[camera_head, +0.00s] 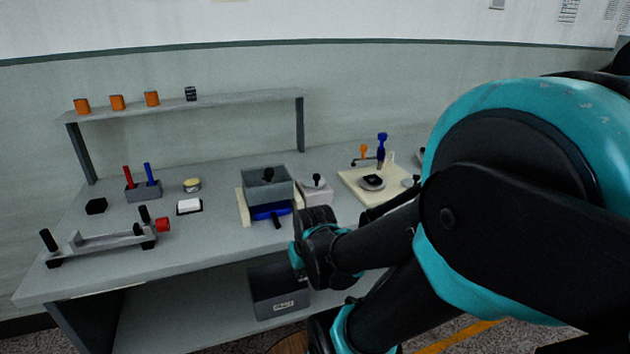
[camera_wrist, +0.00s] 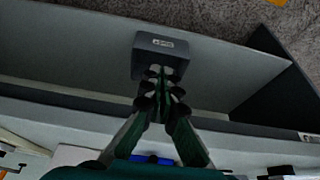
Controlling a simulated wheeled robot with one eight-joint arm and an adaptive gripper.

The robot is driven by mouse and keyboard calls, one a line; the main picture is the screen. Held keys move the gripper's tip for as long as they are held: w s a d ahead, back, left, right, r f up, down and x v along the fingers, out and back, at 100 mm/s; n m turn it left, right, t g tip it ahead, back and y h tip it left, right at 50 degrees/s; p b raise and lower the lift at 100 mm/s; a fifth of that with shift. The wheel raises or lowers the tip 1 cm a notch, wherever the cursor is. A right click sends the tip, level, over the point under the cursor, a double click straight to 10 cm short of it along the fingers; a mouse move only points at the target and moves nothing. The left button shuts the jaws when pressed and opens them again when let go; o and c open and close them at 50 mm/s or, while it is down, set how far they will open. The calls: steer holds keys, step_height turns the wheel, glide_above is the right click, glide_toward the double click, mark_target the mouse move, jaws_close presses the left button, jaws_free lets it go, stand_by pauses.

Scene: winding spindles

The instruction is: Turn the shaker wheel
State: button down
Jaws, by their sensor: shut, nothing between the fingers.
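I cannot tell for sure which part is the shaker wheel. A grey open box (camera_head: 267,183) with a black knob stands in the middle of the table, with a blue part (camera_head: 270,211) below its front. A small pale block (camera_head: 316,195) with a dark knob stands just right of it. My gripper (camera_wrist: 160,76) points at a dark grey box with a label (camera_wrist: 165,42) in the wrist view. Its fingers are together and hold nothing.
The dark box stands on the lower shelf (camera_head: 278,290). A frame with a red end (camera_head: 95,245) lies front left on the table. A holder with red and blue sticks (camera_head: 143,190) stands behind it. A cream board (camera_head: 352,186) with small devices lies at right.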

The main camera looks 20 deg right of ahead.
steer(key=c, duration=2.3)
jaws_free()
steer(key=shift+o, duration=1.3)
steer(key=shift+w+r, duration=0.1)
steer(key=o, duration=0.7)
steer(key=w+d+r+n, duration=0.1)
steer(key=w+r+n, duration=0.2)
steer(key=w+r, duration=0.2)
steer(key=shift+w+d+g, duration=0.3)
steer(key=shift+w, duration=0.3)
step_height(320, 180, up, 26)
steer(key=n+g, duration=0.4)
steer(key=n, duration=1.4)
glide_above(317, 175)
step_height(317, 175, down, 17)
steer(key=shift+w+d+f, duration=0.1)
steer(key=shift+w, duration=0.05)
jaws_close()
